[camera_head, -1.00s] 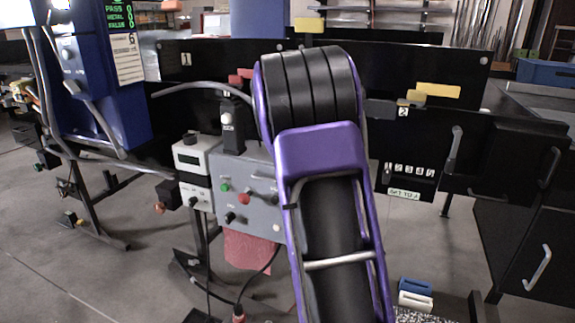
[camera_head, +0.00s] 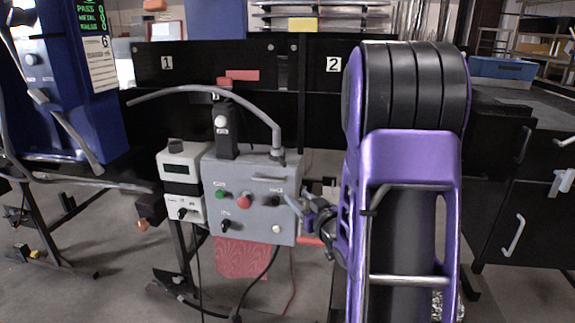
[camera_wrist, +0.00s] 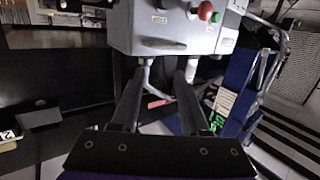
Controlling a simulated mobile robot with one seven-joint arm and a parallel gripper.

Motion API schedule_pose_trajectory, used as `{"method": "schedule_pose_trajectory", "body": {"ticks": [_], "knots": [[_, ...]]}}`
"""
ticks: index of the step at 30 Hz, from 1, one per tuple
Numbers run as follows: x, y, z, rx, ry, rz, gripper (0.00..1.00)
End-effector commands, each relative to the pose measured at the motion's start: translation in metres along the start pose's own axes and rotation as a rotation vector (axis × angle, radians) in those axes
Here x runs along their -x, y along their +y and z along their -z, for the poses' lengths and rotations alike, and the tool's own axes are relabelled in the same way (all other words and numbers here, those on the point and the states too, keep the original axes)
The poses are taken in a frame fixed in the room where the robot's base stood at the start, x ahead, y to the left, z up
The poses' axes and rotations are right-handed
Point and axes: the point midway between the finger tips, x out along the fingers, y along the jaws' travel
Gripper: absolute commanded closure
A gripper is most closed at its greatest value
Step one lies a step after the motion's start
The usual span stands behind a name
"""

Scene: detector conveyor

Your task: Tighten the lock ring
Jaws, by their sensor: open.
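A grey control box (camera_head: 250,212) stands at the centre of the head view. A bent grey conduit (camera_head: 215,91) enters its top at the right. The collar at the conduit's base (camera_head: 278,157) looks like the lock ring, but its detail is too small to tell. My gripper (camera_head: 290,198) is partly hidden behind my arm, in front of the box's right side. In the wrist view my gripper (camera_wrist: 161,72) is open, its dark fingers apart. The box (camera_wrist: 165,28) appears upside down there, with the conduit (camera_wrist: 146,74) showing between the fingers, apparently not gripped.
A white meter unit (camera_head: 182,178) adjoins the box's left side, and a black upright unit (camera_head: 226,132) stands behind its top. Black panels (camera_head: 215,65) stand behind. A blue machine (camera_head: 75,80) is at left, a black cabinet (camera_head: 515,200) at right. Cables hang below the box.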

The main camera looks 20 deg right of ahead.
Motion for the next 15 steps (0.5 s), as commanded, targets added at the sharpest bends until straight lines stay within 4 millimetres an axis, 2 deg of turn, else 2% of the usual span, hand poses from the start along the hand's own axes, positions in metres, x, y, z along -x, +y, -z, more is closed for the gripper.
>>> {"method": "schedule_pose_trajectory", "body": {"ticks": [3,8,11,15], "knots": [[0.002,0.013,0.017,-0.023,0.078,-0.044,0.55],[0.0,0.019,0.026,-0.031,0.112,-0.062,0.55],[-0.011,0.019,0.027,-0.03,0.113,-0.061,0.55],[-0.037,0.02,0.029,-0.03,0.112,-0.059,0.55]]}}
